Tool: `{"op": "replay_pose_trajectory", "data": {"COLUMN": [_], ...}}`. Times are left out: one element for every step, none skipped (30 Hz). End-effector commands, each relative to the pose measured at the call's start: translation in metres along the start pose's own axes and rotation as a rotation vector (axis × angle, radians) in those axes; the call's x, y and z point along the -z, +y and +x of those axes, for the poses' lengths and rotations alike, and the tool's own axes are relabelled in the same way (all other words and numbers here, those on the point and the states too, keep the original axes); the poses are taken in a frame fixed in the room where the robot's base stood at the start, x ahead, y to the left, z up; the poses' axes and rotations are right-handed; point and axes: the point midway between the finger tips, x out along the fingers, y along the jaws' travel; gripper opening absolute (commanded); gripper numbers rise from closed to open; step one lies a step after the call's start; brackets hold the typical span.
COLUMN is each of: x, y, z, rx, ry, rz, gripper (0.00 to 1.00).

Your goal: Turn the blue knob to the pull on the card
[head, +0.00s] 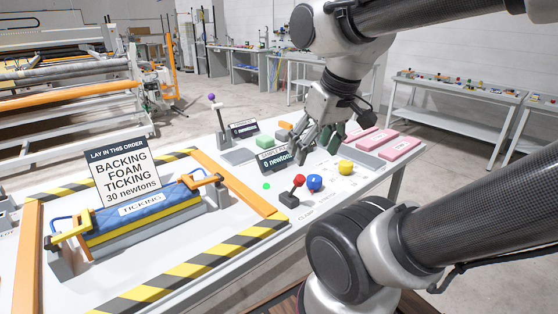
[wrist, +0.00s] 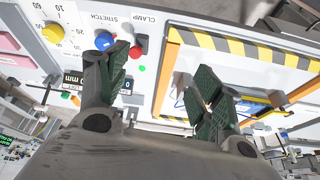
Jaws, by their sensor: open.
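The blue knob (head: 315,183) sits on the table's panel between a red-topped lever (head: 298,181) and a yellow knob (head: 346,167). In the wrist view the blue knob (wrist: 104,41) shows just beyond the tip of the left finger. The card (head: 122,172) reads "LAY IN THIS ORDER: BACKING, FOAM, TICKING, 30 newtons". A small dark display (head: 275,161) reads "0 newtons". My gripper (head: 318,150) is open and empty, above the panel behind the blue knob in the head view; its spread fingers also show in the wrist view (wrist: 163,72). I see no contact with the knob.
A blue quilted stack marked TICKING (head: 150,205) lies clamped at the left, inside a striped border (head: 185,270). A green light (head: 266,186) shows beside the lever.

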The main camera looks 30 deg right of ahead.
Motion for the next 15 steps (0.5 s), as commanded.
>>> {"op": "replay_pose_trajectory", "data": {"x": [0.000,0.000,0.000,0.000,0.000,0.001,0.002,0.004,0.009,0.013,0.018,0.027,0.034,0.042,0.051], "y": [0.000,0.000,0.000,0.000,0.000,0.000,0.001,0.002,0.004,0.006,0.009,0.014,0.019,0.024,0.033], "z": [0.000,0.000,0.000,0.000,0.000,0.001,0.001,0.002,0.004,0.006,0.009,0.015,0.020,0.026,0.035], "rx": [0.000,0.000,0.000,0.000,0.000,-0.001,-0.002,-0.004,-0.007,-0.010,-0.013,-0.017,-0.020,-0.022,-0.023], "ry": [0.000,0.000,0.000,0.000,0.000,-0.003,-0.006,-0.011,-0.023,-0.034,-0.046,-0.068,-0.084,-0.104,-0.131], "rz": [0.000,0.000,0.000,0.000,0.000,-0.002,-0.005,-0.009,-0.018,-0.028,-0.039,-0.059,-0.075,-0.094,-0.119], "gripper": [0.66,0.66,0.66,0.66,0.66,0.66,0.66,0.66,0.66,0.66,0.66,0.66,0.66,0.66,0.66]}}
